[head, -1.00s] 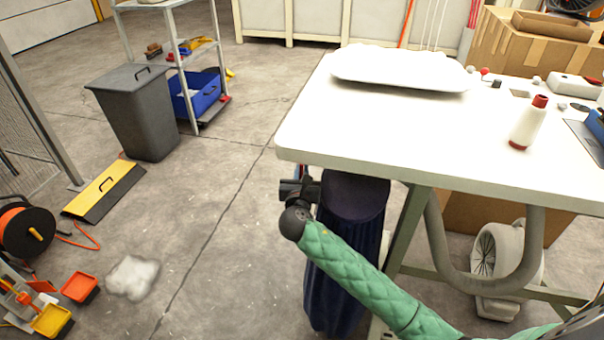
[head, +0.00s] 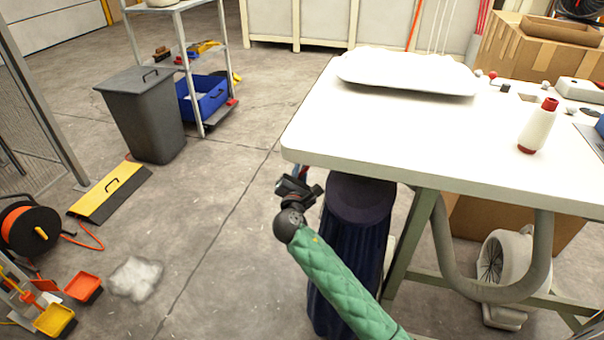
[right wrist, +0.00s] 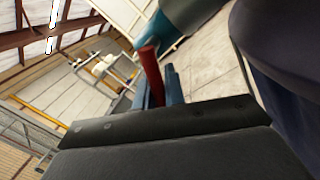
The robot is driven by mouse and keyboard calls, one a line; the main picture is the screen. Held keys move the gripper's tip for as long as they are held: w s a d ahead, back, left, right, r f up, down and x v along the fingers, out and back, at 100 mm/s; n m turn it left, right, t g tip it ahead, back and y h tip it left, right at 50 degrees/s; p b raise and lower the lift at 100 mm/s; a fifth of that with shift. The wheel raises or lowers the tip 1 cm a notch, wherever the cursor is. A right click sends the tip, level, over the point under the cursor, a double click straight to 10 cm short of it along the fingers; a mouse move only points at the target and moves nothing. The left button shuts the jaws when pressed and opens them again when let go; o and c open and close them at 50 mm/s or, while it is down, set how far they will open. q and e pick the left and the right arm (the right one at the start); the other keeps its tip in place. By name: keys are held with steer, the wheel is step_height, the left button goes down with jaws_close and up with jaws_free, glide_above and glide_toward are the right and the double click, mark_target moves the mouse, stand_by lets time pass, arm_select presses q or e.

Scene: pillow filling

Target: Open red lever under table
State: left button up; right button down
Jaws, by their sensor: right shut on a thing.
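The red lever (right wrist: 150,75) stands upright in the middle of the right wrist view, between the blue-grey fingers of my right gripper (right wrist: 156,98). The gripper is shut on it. A teal pipe-like part (right wrist: 190,18) is just beyond it. In the head view my right gripper (head: 302,184) is below the table's front left corner, with its black jaws tilted. A small red and blue bit (head: 304,172) shows at its tips, partly hidden by the table edge. My left gripper is not in view.
The white table (head: 400,135) carries a white pillow (head: 410,72) and a white bottle with red ends (head: 538,127). A dark blue column (head: 350,235) stands right beside my gripper.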

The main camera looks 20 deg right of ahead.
steer(key=shift+a+f, duration=0.3)
steer(key=shift+f, duration=0.25)
steer(key=c, duration=1.3)
jaws_free()
steer(key=shift+w, duration=0.1)
steer(key=shift+c, duration=0.2)
steer(key=r+v, duration=0.1)
steer(key=v, duration=0.6)
steer(key=shift+s+a+f, duration=0.2)
steer(key=shift+s+f, duration=0.1)
steer(key=shift+s, duration=0.05)
